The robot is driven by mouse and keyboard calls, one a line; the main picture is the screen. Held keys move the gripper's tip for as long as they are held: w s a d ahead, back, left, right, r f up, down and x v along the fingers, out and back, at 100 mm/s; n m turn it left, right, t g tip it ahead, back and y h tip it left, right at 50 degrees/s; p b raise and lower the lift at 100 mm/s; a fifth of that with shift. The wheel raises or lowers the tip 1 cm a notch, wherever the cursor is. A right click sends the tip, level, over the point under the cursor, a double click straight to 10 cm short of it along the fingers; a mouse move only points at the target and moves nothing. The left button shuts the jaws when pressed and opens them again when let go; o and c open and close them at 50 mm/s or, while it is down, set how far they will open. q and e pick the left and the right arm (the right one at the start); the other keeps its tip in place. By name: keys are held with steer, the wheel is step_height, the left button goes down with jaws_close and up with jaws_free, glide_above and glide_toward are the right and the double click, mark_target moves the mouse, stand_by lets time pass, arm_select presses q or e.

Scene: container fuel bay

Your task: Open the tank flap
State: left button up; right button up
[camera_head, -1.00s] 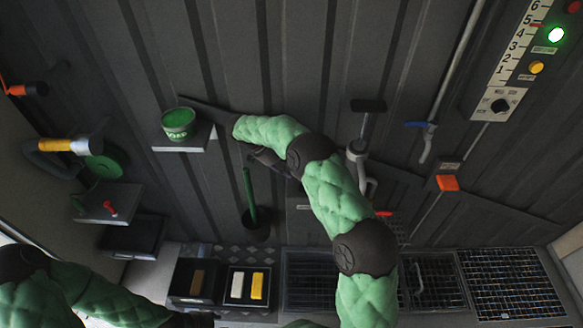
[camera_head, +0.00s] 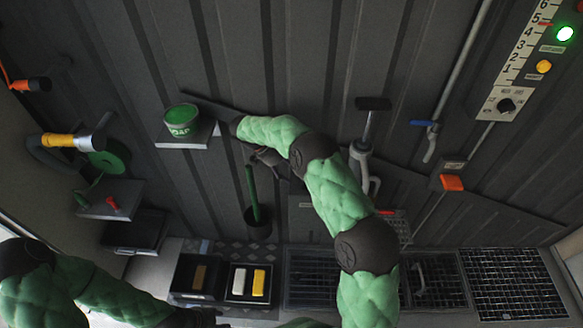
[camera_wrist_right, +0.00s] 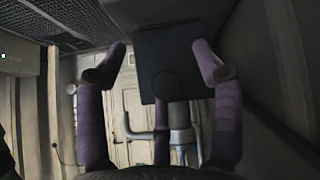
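I cannot tell for sure which part is the tank flap. A dark flat plate (camera_head: 373,104) stands on a stem above a grey pipe fitting (camera_head: 360,152) on the wall. A dark square plate (camera_wrist_right: 172,58) with a rounded part shows in the right wrist view, above a grey cylinder (camera_wrist_right: 180,125). My right gripper (camera_wrist_right: 160,62) is open there, its purple fingers on either side of the plate; I cannot tell whether they touch it. In the head view my right gripper (camera_head: 267,158) is dark and partly hidden behind my forearm. My left gripper cannot be made out.
A green pot (camera_head: 182,122) stands on a wall shelf (camera_head: 190,141). A green-handled tool sits in a dark holder (camera_head: 258,224). Red-marked parts, floor grates (camera_head: 515,282) and a tray of blocks (camera_head: 247,297) lie below. An orange switch (camera_head: 452,182) and gauge panel (camera_head: 512,70) are at right.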

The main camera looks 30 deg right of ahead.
steer(key=shift+a+f, duration=0.1)
steer(key=shift+f, duration=0.05)
steer(key=v, duration=1.2)
steer(key=shift+r, duration=0.25)
